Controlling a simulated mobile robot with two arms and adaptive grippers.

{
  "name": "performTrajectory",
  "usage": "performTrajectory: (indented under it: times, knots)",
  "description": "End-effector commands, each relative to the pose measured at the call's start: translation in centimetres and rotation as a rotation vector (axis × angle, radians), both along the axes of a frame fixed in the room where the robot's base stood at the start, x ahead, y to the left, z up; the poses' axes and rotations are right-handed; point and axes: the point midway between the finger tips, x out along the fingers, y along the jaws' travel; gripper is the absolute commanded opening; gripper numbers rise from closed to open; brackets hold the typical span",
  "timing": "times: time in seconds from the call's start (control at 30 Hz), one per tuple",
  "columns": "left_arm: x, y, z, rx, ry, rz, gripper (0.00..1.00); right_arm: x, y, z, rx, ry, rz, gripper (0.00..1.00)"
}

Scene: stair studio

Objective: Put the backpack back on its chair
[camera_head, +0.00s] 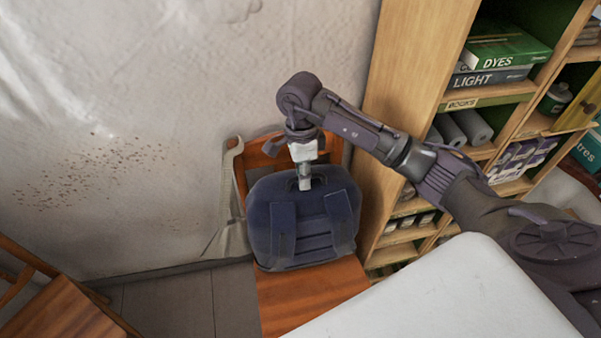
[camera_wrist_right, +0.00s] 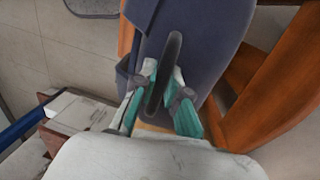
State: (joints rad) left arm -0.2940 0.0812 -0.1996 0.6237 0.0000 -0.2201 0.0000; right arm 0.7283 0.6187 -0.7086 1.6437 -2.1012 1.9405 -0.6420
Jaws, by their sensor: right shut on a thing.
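The dark blue backpack (camera_head: 303,222) is upright at the seat of the wooden chair (camera_head: 312,296), in front of its backrest. My right gripper (camera_head: 304,184) reaches down to the backpack's top from above. In the right wrist view the fingers (camera_wrist_right: 163,100) are on either side of the dark top handle (camera_wrist_right: 172,62), shut on it. The backpack body (camera_wrist_right: 205,50) fills the upper middle of that view. The backpack hides where its base meets the seat, so I cannot tell whether it rests there. My left gripper is not in view.
A wooden shelf (camera_head: 412,75) with books and rolls stands close to the chair's right. A white surface (camera_head: 440,300) lies in front at right. Another wooden chair (camera_head: 60,305) is at the lower left.

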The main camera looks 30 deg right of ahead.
Motion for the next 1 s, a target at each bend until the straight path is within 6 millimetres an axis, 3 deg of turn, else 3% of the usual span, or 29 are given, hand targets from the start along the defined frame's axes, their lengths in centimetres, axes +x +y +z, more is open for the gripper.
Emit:
performTrajectory:
  times: [0.17, 0.47, 0.77, 0.8, 0.9, 1.0]
  knots:
    - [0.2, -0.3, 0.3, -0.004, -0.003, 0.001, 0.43, 0.1, 0.1, -0.7, 0.003, -0.003, 0.000, 0.00]
    - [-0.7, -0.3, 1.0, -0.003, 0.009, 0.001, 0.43, 0.1, 0.1, -3.9, 0.003, -0.003, 0.000, 0.00]
    - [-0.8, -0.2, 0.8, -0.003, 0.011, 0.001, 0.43, 0.2, 0.1, -4.2, 0.002, -0.006, 0.002, 0.00]
    - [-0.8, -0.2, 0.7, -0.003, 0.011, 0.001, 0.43, 0.0, 0.1, -4.5, 0.001, -0.001, 0.001, 0.14]
    - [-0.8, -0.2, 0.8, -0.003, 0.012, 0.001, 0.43, 0.0, 0.1, -4.4, 0.001, -0.001, 0.001, 0.31]
    - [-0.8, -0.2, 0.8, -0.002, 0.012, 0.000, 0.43, 0.0, 0.1, -4.4, 0.001, -0.001, 0.001, 0.38]
